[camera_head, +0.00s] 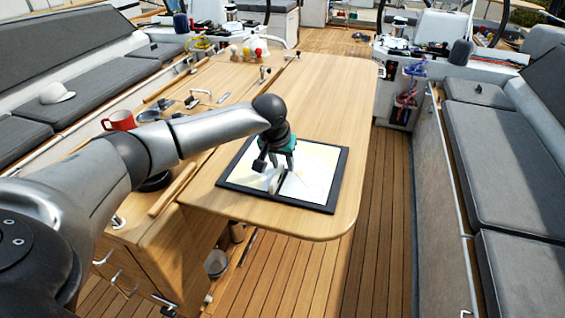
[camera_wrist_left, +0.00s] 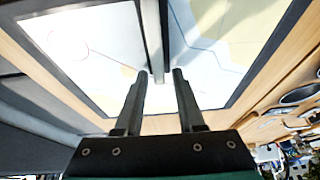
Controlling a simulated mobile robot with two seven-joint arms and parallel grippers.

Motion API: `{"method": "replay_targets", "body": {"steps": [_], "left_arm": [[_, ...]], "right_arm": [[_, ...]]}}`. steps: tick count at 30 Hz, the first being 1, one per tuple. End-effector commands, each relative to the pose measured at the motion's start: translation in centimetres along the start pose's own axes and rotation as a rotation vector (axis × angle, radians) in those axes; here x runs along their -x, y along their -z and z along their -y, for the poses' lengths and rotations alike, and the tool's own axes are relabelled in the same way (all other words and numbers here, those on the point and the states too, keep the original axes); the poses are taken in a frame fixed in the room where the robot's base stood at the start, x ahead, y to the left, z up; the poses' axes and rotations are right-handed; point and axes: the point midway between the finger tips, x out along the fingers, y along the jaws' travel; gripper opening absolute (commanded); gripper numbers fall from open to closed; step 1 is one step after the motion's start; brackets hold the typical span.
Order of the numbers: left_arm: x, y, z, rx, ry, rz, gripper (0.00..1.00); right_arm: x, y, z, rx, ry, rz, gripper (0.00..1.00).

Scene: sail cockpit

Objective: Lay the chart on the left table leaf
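The chart (camera_head: 318,163), a pale sheet with a broad black border, lies flat on the light wooden table leaf (camera_head: 325,95), near its rounded front end. My left gripper (camera_head: 275,183) points down over the chart's middle. In the left wrist view the chart (camera_wrist_left: 215,60) fills much of the picture, and a grey upright bar (camera_wrist_left: 155,35) runs across it. The fingers of my left gripper (camera_wrist_left: 159,75) are apart, with the bar's end between their tips and a gap showing. I cannot tell whether they touch it. My right gripper is not in view.
A red mug (camera_head: 119,121) and a winch-like fitting stand left of my arm. Several small bottles (camera_head: 248,50) stand at the table's far end. A white cap (camera_head: 57,93) lies on the left bench. The leaf beyond the chart is clear; bare deck (camera_head: 390,190) lies to its right.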

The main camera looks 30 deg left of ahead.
Motion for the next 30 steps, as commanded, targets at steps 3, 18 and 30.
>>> {"method": "replay_targets", "body": {"steps": [3,18,30], "left_arm": [[0.0,0.0,0.0,0.000,0.000,0.000,0.45],[2.8,0.5,0.1,-0.002,0.000,-0.004,0.45],[10.4,0.4,0.0,-0.002,0.000,-0.004,0.45]], "right_arm": [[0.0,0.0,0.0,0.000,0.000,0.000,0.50],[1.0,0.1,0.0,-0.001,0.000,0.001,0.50],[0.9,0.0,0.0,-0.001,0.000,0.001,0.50]]}}
